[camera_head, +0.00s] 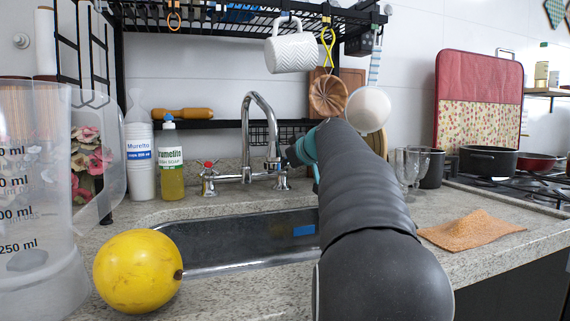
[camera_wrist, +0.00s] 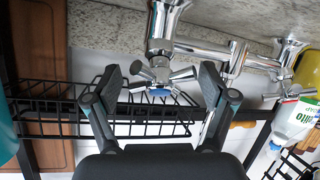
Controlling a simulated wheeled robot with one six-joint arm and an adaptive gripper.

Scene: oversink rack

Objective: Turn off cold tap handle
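The chrome sink tap (camera_head: 247,125) has a tall curved spout behind the basin. Its red-marked handle (camera_head: 208,173) is on the left. The cold tap handle (camera_wrist: 160,74), chrome with a blue cap, shows in the wrist view between the fingers of my gripper (camera_wrist: 161,84). The fingers are spread, one on each side of the handle, with gaps visible; I see no clear contact. In the head view my arm reaches to the right side of the tap and hides most of the cold handle and the gripper. I cannot tell whether water is running.
The sink basin (camera_head: 240,245) lies below the tap. A yellow fruit (camera_head: 138,270) and a clear measuring jug (camera_head: 40,210) stand at the left. A detergent bottle (camera_head: 171,170) is beside the tap. A black rack (camera_head: 215,25) with a hanging white mug (camera_head: 293,52) is above. Glasses (camera_head: 411,168) stand right.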

